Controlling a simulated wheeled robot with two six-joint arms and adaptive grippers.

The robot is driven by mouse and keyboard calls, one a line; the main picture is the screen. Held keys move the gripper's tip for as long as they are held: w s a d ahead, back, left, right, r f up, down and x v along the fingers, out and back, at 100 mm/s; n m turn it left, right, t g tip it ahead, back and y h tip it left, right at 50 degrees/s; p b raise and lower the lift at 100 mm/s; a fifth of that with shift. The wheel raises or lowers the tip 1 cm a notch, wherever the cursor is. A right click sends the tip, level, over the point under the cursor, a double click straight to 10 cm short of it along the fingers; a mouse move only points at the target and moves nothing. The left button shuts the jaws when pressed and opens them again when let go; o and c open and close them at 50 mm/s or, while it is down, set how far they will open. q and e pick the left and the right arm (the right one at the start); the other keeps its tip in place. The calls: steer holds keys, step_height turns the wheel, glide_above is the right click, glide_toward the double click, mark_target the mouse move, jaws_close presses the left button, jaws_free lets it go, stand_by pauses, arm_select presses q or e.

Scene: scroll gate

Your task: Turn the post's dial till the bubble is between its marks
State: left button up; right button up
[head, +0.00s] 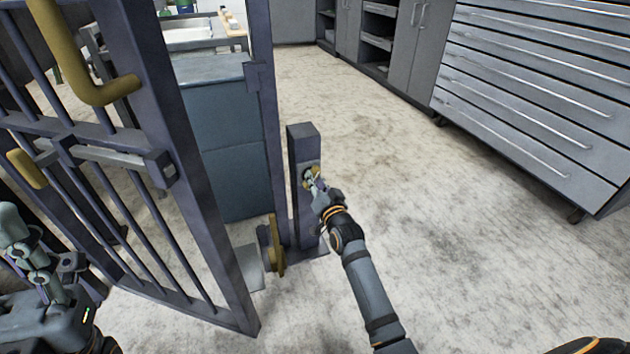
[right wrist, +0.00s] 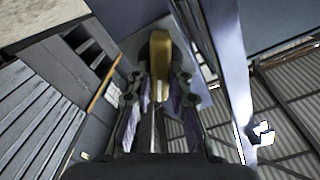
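A dark square post (head: 304,145) stands upright on the floor beside the gate. Its brass dial (head: 308,182) is on the face towards me, largely covered by my right gripper (head: 314,184). In the right wrist view the brass dial (right wrist: 160,62) lies between the two fingers of my right gripper (right wrist: 160,85). The fingers stand apart on either side of it, with a narrow gap seeming to show; I cannot make out contact. The bubble and its marks cannot be made out. My left gripper (head: 48,268) is at the lower left, away from the post; its fingertips are unclear.
The dark barred gate (head: 185,170) fills the left, with a bent brass handle (head: 75,70) and a grey bolt (head: 120,160). A brass piece (head: 276,245) sits low by the gate's post. Drawer cabinets (head: 540,90) stand at the right. The floor between is clear.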

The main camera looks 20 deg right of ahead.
jaws_close()
steer(key=shift+a+n+p, duration=0.1)
steer(key=shift+n+p, duration=0.65)
steer(key=shift+n, duration=1.45)
steer(key=o, duration=0.8)
jaws_free()
steer(key=shift+s, duration=0.1)
